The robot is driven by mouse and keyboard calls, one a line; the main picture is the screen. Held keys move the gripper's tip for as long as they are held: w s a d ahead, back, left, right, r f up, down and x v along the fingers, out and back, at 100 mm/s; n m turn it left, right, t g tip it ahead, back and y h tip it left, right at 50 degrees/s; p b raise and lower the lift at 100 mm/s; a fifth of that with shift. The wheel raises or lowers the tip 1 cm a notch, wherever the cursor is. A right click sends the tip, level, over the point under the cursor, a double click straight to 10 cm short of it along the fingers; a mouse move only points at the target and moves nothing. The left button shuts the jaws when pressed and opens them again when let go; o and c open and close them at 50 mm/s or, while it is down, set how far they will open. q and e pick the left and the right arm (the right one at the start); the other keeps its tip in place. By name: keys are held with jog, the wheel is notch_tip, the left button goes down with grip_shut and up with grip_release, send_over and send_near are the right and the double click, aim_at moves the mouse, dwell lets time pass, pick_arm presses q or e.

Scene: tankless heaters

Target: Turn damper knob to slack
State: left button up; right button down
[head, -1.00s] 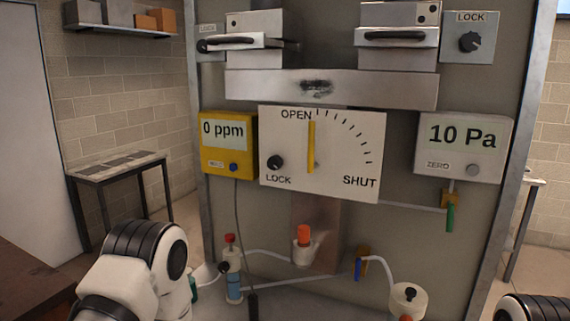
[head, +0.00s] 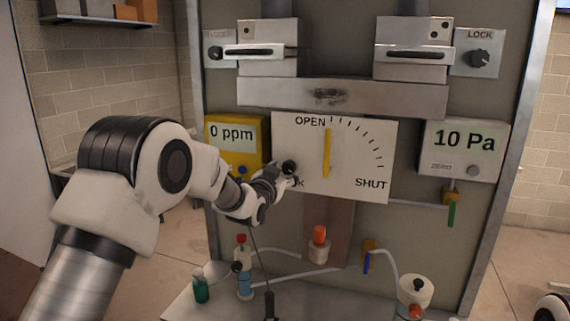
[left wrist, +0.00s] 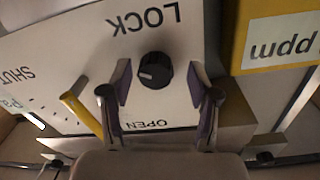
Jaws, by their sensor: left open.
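The damper panel (head: 360,155) is a white plate with OPEN, SHUT and LOCK lettering. Its yellow pointer (head: 327,153) stands upright at OPEN. The black damper knob (head: 289,167) sits at the panel's lower left by the LOCK label, which my gripper partly covers. My left gripper (head: 281,181) is at the knob. In the left wrist view the picture is inverted; the round knob (left wrist: 155,70) with a white mark lies between the two spread fingers of my left gripper (left wrist: 160,98). The fingers look apart from the knob.
A yellow ppm meter (head: 237,145) is beside the panel, close to my left arm. A 10 Pa gauge (head: 463,150) is on the right. Another lock knob (head: 479,59) is at the upper right. Bottles and tubes, including an orange-capped one (head: 319,245), stand below.

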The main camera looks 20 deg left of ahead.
pick_arm(q)
jog(key=shift+w, duration=0.3)
jog(key=shift+w+d, duration=0.1)
jog(key=shift+d, duration=0.2)
jog(key=c, duration=1.2)
jog(key=shift+o, duration=0.2)
jog(key=shift+f, duration=0.1)
